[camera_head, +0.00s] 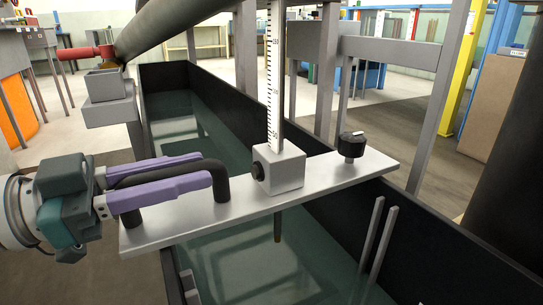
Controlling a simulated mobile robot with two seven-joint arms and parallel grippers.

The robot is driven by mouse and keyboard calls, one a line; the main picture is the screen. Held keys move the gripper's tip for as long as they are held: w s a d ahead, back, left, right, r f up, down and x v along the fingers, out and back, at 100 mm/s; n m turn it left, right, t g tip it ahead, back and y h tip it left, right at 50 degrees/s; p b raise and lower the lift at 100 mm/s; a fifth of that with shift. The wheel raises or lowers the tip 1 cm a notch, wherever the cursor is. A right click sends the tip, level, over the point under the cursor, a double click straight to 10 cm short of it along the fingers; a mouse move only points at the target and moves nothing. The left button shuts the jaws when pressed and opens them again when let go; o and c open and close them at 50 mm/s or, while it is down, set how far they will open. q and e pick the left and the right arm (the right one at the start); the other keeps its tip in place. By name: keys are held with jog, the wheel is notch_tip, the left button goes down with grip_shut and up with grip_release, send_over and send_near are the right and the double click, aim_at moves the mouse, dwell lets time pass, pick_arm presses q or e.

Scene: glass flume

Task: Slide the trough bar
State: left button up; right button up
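The trough bar (329,179) is a flat silver plate lying across the dark-walled water trough (207,93), slanting from lower left to upper right. A black U-shaped handle (213,167) stands on its left end. A grey block (279,169) with a white measuring scale (274,75) is at its middle, and a black knob (352,144) is near its right end. My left gripper (206,168) comes in from the left. Its two purple fingers lie on either side of the handle's top bar and look shut on it. My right gripper is not in view.
Grey frame posts (325,75) rise beside the trough's far side. Two thin grey rods (378,238) stand at the trough in front of the bar. A dark pipe (180,25) and a red valve (84,53) are at the upper left. Water surface shows on both sides of the bar.

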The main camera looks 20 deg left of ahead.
pick_arm(q)
grip_shut()
dwell(0.9)
